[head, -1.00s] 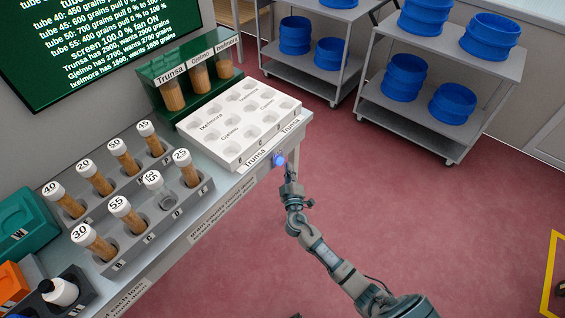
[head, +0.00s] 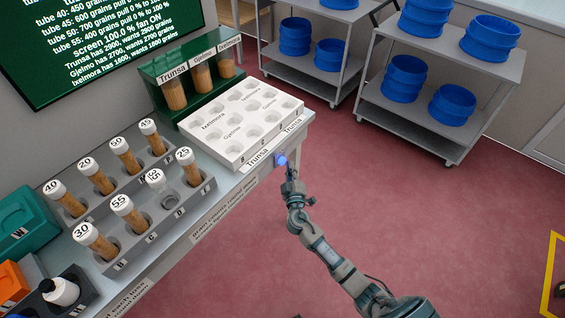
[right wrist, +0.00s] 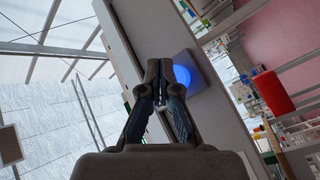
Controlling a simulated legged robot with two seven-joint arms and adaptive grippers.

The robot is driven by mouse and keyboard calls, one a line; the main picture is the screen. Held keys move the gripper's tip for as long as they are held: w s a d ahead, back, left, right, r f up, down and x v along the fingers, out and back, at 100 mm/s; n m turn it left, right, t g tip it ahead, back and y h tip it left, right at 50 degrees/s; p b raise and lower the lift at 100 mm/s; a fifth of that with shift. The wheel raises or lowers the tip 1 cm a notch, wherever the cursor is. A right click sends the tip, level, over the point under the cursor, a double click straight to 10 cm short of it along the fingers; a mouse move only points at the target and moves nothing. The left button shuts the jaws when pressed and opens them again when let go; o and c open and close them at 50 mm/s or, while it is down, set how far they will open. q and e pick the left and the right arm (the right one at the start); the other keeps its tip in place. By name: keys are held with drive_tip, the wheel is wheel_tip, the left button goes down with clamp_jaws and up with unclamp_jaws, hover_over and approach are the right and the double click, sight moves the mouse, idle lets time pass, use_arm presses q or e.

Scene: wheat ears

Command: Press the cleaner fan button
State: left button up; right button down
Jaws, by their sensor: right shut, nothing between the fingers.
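The cleaner fan button is a lit blue round button (head: 280,160) on the front edge of the bench, below the white tray. In the right wrist view the blue button (right wrist: 182,76) sits on a grey square plate, partly behind my fingers. My right gripper (head: 289,172) is shut and empty, just in front of and slightly below the button. In the right wrist view my right gripper (right wrist: 160,70) has its fingertips together, pointing at the button's left side. I cannot tell whether they touch it. My left gripper is not in view.
The bench carries a white tray (head: 225,147), a grey rack (head: 165,222) of capped tubes, and a green holder (head: 160,90) with labelled tubes. The screen (head: 100,40) reads fan ON. Trolleys with blue tubs (head: 405,80) stand behind. The red floor (head: 440,230) is clear.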

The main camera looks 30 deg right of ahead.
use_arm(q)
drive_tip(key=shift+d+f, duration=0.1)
use_arm(e)
drive_tip(key=shift+w, duration=0.1)
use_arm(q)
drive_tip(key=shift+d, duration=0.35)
use_arm(e)
drive_tip(key=shift+w+d+f, duration=0.2)
drive_tip(key=shift+d, duration=0.25)
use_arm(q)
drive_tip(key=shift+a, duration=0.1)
use_arm(e)
drive_tip(key=shift+a, duration=0.15)
